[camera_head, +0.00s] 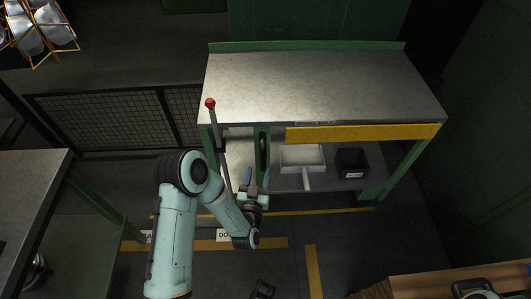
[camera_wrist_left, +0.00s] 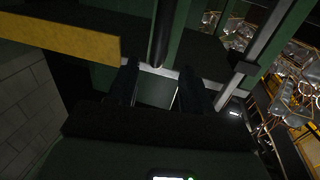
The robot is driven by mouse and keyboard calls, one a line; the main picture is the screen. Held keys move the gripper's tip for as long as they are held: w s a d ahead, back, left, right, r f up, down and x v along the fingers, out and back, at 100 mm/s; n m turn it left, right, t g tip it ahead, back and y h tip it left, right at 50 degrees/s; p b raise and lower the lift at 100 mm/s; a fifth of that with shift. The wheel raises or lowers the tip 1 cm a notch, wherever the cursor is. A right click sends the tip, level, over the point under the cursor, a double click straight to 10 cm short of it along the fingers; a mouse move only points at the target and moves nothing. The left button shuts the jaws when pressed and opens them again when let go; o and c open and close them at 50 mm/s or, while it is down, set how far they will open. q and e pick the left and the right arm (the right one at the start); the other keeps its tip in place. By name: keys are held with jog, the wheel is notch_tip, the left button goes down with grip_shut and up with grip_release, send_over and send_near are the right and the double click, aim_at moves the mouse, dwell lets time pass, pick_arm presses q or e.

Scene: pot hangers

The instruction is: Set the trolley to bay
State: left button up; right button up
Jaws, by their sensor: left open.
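I cannot tell for sure which thing is the trolley. A grey-topped green bench (camera_head: 320,85) stands in the middle of the head view. A black upright handle (camera_head: 263,152) sits on a green post at its front. My left gripper (camera_head: 257,180) is open and empty, just below and in front of that handle. In the left wrist view the handle (camera_wrist_left: 160,35) lies beyond and between the two dark fingers (camera_wrist_left: 158,88), apart from them. A lever with a red knob (camera_head: 210,103) stands upright at the bench's left front.
Yellow lines (camera_head: 313,270) and white labels (camera_head: 228,235) mark the floor, partly hidden by my left arm. A white tray (camera_head: 302,156) and a black bin (camera_head: 352,162) are under the bench. Another table (camera_head: 35,185) is left, a wooden top (camera_head: 450,283) lower right.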

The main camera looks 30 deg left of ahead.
aim_at(262, 156)
pick_arm(q)
jog(key=x, duration=0.9)
jog(key=shift+w+f, duration=0.1)
jog(key=shift+w, duration=0.15)
jog(key=shift+a, duration=0.1)
grip_shut()
